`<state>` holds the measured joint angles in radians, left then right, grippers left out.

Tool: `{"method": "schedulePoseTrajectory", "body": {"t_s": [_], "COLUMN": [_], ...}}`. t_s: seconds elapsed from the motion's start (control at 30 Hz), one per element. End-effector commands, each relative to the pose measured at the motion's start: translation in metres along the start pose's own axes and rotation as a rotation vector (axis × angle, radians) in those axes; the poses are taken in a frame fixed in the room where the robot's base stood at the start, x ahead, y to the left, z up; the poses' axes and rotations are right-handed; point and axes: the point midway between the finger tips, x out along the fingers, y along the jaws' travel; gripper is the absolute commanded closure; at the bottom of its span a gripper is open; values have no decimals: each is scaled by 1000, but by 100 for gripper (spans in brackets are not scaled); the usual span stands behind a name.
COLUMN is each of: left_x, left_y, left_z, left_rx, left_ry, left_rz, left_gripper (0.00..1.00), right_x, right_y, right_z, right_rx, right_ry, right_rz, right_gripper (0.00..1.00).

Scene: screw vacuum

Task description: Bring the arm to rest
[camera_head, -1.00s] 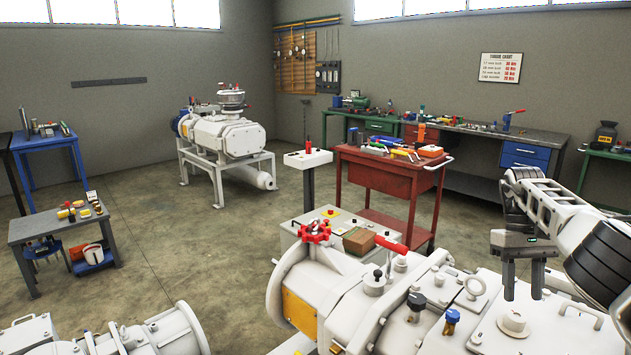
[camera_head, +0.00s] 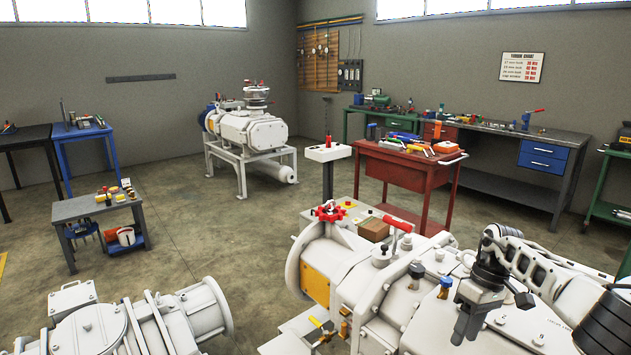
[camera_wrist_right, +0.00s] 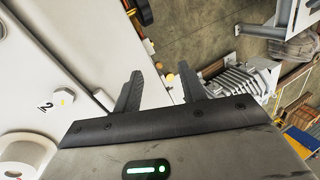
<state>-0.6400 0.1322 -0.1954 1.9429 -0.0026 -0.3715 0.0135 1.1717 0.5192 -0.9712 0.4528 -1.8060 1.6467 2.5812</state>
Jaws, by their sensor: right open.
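My right gripper (camera_head: 467,328) hangs over the white screw vacuum pump (camera_head: 362,275) at the lower right of the head view. Its arm comes in from the right edge. In the right wrist view the two dark fingers (camera_wrist_right: 160,88) stand apart with nothing between them. A pale machine surface (camera_wrist_right: 60,55) lies below and left of them. The gripper looks clear of the pump housing, but the exact gap is hard to tell. My left gripper is not in view.
A red handwheel (camera_head: 329,212) and a red lever (camera_head: 397,223) stick up from the pump. A red tool cart (camera_head: 395,172) stands behind it. Another white pump (camera_head: 180,315) is at the lower left. Open floor (camera_head: 195,235) lies between them.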

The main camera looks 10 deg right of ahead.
Motion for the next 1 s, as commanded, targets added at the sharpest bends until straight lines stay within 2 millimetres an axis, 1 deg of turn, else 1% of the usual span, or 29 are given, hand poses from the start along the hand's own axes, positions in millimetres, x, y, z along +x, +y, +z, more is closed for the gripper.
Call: {"method": "schedulePoseTrajectory", "body": {"t_s": [0.03, 0.07, 0.1, 0.17, 0.2, 0.27, 0.3, 0.37, 0.4, 0.47, 0.5, 0.57, 0.6, 0.67, 0.7, 0.77, 0.8, 0.87, 0.9, 1.0], "left_x": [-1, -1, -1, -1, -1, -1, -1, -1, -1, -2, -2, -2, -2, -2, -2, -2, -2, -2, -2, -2], "left_y": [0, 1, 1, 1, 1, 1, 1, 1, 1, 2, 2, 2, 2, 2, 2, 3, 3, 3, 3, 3], "left_z": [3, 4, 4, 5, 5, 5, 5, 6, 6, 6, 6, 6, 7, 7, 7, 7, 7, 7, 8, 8], "left_rx": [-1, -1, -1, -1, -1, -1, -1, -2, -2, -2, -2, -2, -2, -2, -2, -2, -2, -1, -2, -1], "left_ry": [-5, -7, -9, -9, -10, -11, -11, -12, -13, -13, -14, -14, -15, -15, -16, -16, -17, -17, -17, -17], "left_rz": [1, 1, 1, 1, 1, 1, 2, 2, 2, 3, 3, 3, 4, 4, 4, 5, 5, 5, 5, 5], "left_gripper": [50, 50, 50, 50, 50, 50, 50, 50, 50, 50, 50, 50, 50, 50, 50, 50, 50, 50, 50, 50], "right_x": [24, 36, 55, 84, 104, 129, 144, 160, 166, 169, 168, 167, 166, 168, 171, 179, 186, 198, 206, 221], "right_y": [-15, -24, -39, -68, -90, -128, -154, -196, -219, -246, -258, -268, -269, -264, -258, -246, -238, -227, -222, -217], "right_z": [-11, -18, -28, -44, -54, -67, -74, -81, -84, -84, -82, -76, -68, -54, -41, -17, 2, 31, 51, 94], "right_rx": [-89, -146, -228, -361, -449, -570, -638, -715, -739, -734, -704, -631, -564, -449, -369, -250, -181, -93, -51, 11], "right_ry": [37, 69, 120, 219, 301, 444, 556, 754, 890, 1082, 1199, 1343, 1413, 1479, 1492, 1469, 1430, 1347, 1285, 1140], "right_rz": [-39, -62, -99, -161, -204, -266, -302, -344, -352, -333, -303, -230, -167, -59, 18, 128, 194, 272, 310, 361], "right_gripper": [59, 59, 59, 59, 59, 59, 59, 59, 59, 59, 59, 59, 59, 59, 59, 59, 59, 59, 59, 59]}}
